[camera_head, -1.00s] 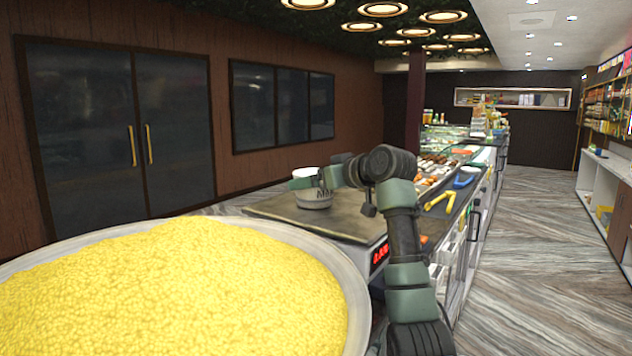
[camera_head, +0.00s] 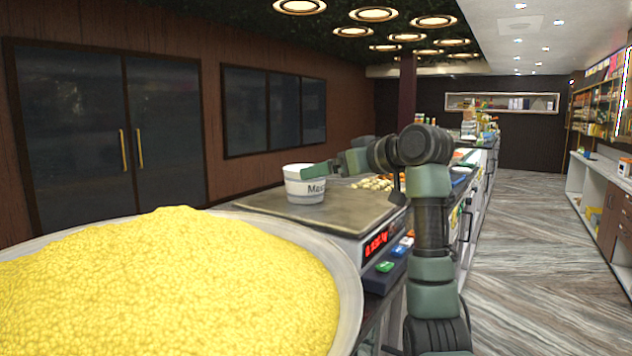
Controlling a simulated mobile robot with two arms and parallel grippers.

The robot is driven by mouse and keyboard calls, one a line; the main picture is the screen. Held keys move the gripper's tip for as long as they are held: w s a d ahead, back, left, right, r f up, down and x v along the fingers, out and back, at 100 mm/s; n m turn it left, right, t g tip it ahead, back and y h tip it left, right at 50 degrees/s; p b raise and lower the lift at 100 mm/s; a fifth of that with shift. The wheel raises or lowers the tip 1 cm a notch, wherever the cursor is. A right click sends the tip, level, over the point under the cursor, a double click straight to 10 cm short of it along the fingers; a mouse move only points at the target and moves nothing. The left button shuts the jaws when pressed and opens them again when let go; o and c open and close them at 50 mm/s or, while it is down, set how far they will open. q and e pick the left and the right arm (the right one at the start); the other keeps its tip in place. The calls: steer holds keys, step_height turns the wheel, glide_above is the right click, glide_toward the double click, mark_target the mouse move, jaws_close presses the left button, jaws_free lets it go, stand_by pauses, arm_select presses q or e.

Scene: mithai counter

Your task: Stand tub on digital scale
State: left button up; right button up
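My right arm rises at the lower right and reaches left over the scale. Its gripper (camera_head: 318,169) is at the tub's upper right rim, overlapping it in the picture. I cannot tell whether it touches or grips the tub, as the finger gap is hidden. My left gripper is out of view.
A wide metal pan (camera_head: 350,300) heaped with yellow sweets (camera_head: 170,285) fills the lower left, close to the scale. Small coloured items (camera_head: 402,246) lie right of the scale. The counter runs back behind my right arm, with open floor (camera_head: 530,260) at right.

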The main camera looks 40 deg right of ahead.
steer(key=shift+v, duration=1.65)
